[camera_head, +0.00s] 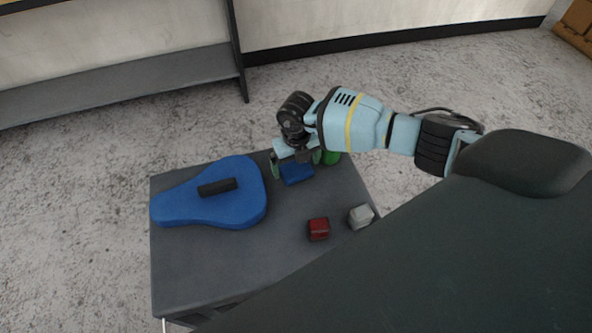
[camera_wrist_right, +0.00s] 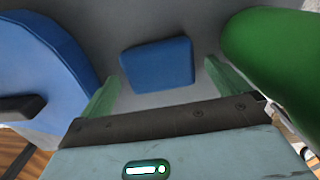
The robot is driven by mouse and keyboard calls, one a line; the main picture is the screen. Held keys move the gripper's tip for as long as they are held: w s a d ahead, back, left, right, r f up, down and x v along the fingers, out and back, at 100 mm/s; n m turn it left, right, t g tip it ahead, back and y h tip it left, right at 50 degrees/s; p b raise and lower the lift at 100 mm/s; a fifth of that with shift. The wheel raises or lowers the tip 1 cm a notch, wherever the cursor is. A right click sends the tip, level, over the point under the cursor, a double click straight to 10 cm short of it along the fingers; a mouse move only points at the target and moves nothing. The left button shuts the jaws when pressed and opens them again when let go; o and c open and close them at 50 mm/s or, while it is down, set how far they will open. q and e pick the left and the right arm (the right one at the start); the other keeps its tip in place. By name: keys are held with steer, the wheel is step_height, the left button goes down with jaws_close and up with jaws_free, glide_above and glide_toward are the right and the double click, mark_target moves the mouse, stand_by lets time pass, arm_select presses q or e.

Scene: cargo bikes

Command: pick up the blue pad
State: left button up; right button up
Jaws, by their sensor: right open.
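The blue pad (camera_head: 297,174) is a small flat block lying on the grey table (camera_head: 200,268) near its back edge. It also shows in the right wrist view (camera_wrist_right: 158,64), lying flat beyond the fingertips. My right gripper (camera_head: 296,166) is open and empty above the pad, its two greenish fingers spread to either side. In the right wrist view the right gripper (camera_wrist_right: 160,82) has the pad between and ahead of its fingers, with no contact visible. My left gripper is not in view.
A large blue guitar-shaped case (camera_head: 235,212) with a black handle lies left of the pad. A green object (camera_head: 331,158) stands close on the right. A red block (camera_head: 318,229) and a light grey block (camera_head: 360,216) sit nearer the front. The table's front left is clear.

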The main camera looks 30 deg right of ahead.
mark_target(296, 168)
steer(key=shift+f, duration=0.75)
steer(key=shift+c, duration=0.4)
steer(key=c, duration=0.8)
steer(key=shift+r, duration=0.1)
step_height(296, 168, up, 10)
steer(key=shift+p, duration=0.6)
